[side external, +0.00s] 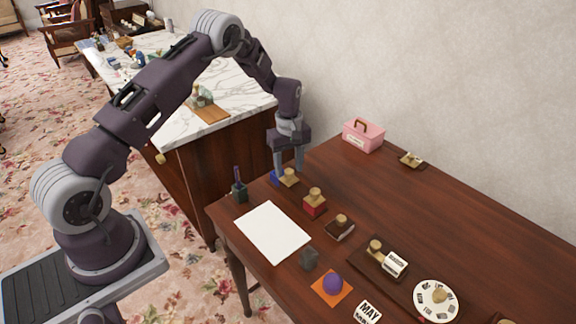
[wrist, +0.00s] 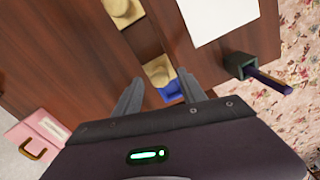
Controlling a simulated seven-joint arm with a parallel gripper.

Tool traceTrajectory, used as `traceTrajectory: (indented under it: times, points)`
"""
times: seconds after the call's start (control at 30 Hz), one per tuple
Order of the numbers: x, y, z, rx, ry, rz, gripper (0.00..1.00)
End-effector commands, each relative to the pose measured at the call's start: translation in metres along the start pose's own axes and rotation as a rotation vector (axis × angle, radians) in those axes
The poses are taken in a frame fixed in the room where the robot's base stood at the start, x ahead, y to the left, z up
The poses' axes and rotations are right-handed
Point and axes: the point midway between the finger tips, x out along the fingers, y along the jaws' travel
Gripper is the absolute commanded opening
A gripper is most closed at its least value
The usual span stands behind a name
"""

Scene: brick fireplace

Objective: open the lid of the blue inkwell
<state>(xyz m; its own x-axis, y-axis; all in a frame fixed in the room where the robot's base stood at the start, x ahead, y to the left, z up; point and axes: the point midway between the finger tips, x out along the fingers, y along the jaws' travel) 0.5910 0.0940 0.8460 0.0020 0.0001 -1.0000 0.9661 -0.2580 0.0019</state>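The blue inkwell (side external: 275,177) stands near the far left corner of the brown desk, partly hidden by my gripper's fingers. Its brass-coloured lid (side external: 290,177) shows just to the right of the blue part. In the wrist view the lid (wrist: 159,70) lies between and slightly beyond my fingertips, with the blue body (wrist: 172,91) nearer my palm. I cannot tell whether the lid sits flat or is tilted. My gripper (side external: 288,172) points down at the inkwell, fingers apart. In the wrist view my gripper (wrist: 161,84) is open with nothing clearly held; contact cannot be told.
A red inkwell (side external: 314,208) and a dark one (side external: 340,230) stand nearby, toward the front right. A pen holder (side external: 239,192) and white paper (side external: 272,232) are to the left and front. A pink box (side external: 363,135) stands by the wall. The desk between is clear.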

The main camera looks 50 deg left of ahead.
Motion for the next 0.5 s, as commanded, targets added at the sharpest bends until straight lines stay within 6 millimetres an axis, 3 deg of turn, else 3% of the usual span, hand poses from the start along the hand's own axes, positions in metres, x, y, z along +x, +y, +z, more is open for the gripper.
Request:
traceTrajectory:
  times: [0.27, 0.5]
  points:
    - [-0.001, 0.000, 0.000, 0.001, 0.000, -0.001, 0.48]
    - [-0.046, 0.001, 0.000, 0.002, 0.002, 0.002, 0.48]
